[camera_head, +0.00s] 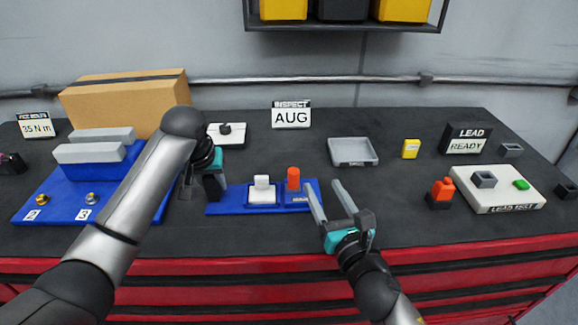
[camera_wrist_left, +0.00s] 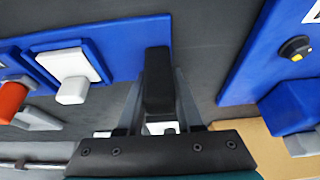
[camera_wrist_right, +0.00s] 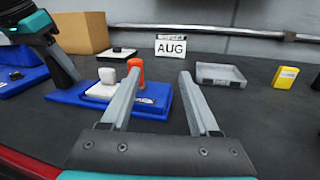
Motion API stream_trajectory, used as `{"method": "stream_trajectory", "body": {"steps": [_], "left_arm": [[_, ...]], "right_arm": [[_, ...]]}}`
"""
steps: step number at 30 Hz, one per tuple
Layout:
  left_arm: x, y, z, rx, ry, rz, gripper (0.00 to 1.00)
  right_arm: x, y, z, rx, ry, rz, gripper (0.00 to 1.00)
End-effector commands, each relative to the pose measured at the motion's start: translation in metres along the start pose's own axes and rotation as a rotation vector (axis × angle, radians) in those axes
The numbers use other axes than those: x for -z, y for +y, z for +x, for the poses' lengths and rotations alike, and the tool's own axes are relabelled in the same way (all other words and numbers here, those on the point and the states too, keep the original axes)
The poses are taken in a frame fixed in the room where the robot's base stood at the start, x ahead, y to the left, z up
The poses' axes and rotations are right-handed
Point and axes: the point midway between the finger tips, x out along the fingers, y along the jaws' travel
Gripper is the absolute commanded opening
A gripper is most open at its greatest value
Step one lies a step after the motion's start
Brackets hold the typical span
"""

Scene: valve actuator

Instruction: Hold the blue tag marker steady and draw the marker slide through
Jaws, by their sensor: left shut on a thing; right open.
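The blue tag marker (camera_head: 236,207) lies on the dark bench top. It carries a white slide (camera_head: 262,190) in its middle and an orange post (camera_head: 293,178) near its right end. In the left wrist view my left gripper (camera_wrist_left: 158,100) is shut on a black block (camera_wrist_left: 158,75) at one end of the blue marker base (camera_wrist_left: 118,45). In the head view my left gripper (camera_head: 207,184) partly hides that end. My right gripper (camera_head: 325,189) is open and empty, just right of the marker. The right wrist view shows the orange post (camera_wrist_right: 135,68) beside its left finger.
A blue fixture (camera_head: 40,205) with grey bars stands left, before a cardboard box (camera_head: 120,105). A grey tray (camera_head: 353,152), yellow block (camera_head: 411,148), orange-topped piece (camera_head: 442,190) and white lead plate (camera_head: 495,195) lie right. An AUG sign (camera_head: 291,115) stands behind.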

Motion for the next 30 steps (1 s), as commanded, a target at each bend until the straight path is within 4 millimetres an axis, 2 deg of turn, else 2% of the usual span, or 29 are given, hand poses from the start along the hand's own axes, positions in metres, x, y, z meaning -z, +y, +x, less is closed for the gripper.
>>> {"method": "stream_trajectory", "body": {"steps": [1,4,8,11,24,30], "left_arm": [[-0.004,-0.002,0.005,0.005,-0.011,-0.002,0.00],[-0.004,-0.002,0.005,0.005,-0.011,-0.002,0.00],[-0.004,-0.002,0.005,0.005,-0.011,-0.002,0.00],[-0.004,-0.002,0.005,0.005,-0.011,-0.002,0.00],[-0.004,-0.002,0.005,0.006,-0.012,-0.002,0.00],[-0.004,-0.002,0.005,0.006,-0.012,-0.003,0.00]], "right_arm": [[0.005,0.013,-0.003,-0.013,0.011,-0.022,0.61],[0.011,0.029,-0.007,-0.029,0.023,-0.061,0.61],[0.014,0.038,-0.007,-0.037,0.029,-0.081,0.61],[0.014,0.039,0.001,-0.037,0.029,-0.083,0.61],[0.015,0.041,0.071,-0.038,0.028,-0.080,0.61],[0.017,0.041,0.095,-0.036,0.029,-0.080,0.61]]}}
